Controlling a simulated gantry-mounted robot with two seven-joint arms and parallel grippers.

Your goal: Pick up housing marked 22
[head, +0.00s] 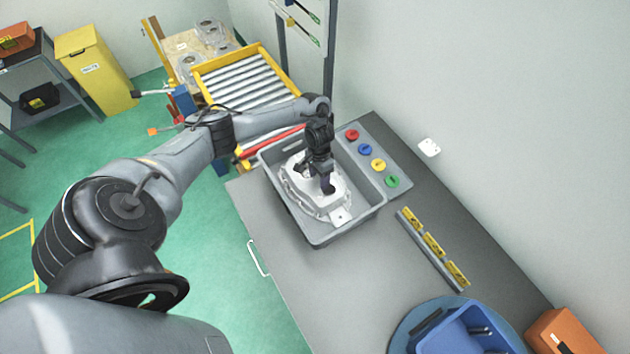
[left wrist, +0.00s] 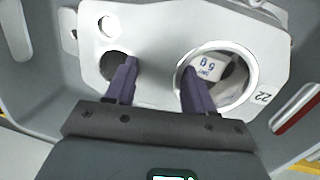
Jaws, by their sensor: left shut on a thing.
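The housing marked 22 (head: 337,203) is a pale metal casting lying in a grey bin (head: 318,236) on the bench. In the left wrist view the housing (left wrist: 150,62) shows a small hole, two larger openings and the mark 22 at its right edge. My left gripper (head: 327,184) reaches down into the bin from above. Its two dark fingers (left wrist: 155,85) are shut on the housing's wall between the two larger openings. The fingertips are partly hidden in those openings. A white sachet with blue print (left wrist: 207,66) shows inside the right opening. My right gripper is not in view.
A panel with red, blue, yellow and green buttons (head: 365,149) stands right behind the bin. A strip of yellow blocks (head: 433,246), a blue tray (head: 465,333) and an orange box (head: 565,333) lie farther right. A roller conveyor (head: 245,80) stands behind. The bench front is clear.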

